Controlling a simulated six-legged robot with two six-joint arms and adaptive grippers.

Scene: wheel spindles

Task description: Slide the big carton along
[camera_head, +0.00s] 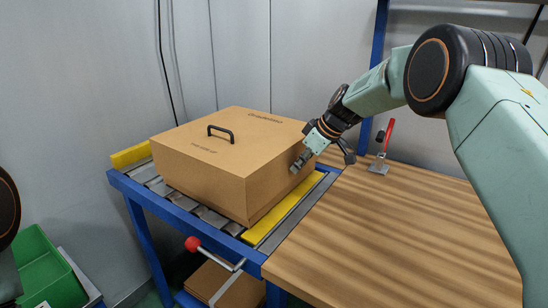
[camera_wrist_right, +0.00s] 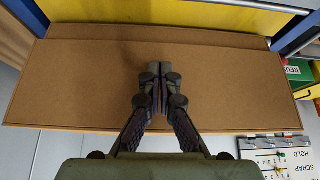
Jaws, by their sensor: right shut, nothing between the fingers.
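The big carton (camera_head: 205,170) is closed and brown, with a black handle (camera_head: 222,133) on its lid. It sits upright on the roller conveyor (camera_head: 195,209), between yellow side rails. My right gripper (camera_head: 298,164) is at the carton's right-hand side face, with its fingers shut and empty. In the right wrist view the shut fingertips (camera_wrist_right: 159,72) point at the brown carton face (camera_wrist_right: 80,85), near its middle. They are at or very close to the face; I cannot tell whether they touch. My left gripper is not in view.
A wooden bench top (camera_head: 410,235) adjoins the conveyor on the right and is mostly clear. A red-handled clamp (camera_head: 384,148) stands at its back. A red-knobbed lever (camera_head: 193,244) sticks out below the conveyor front. A green bin (camera_head: 48,272) is at lower left.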

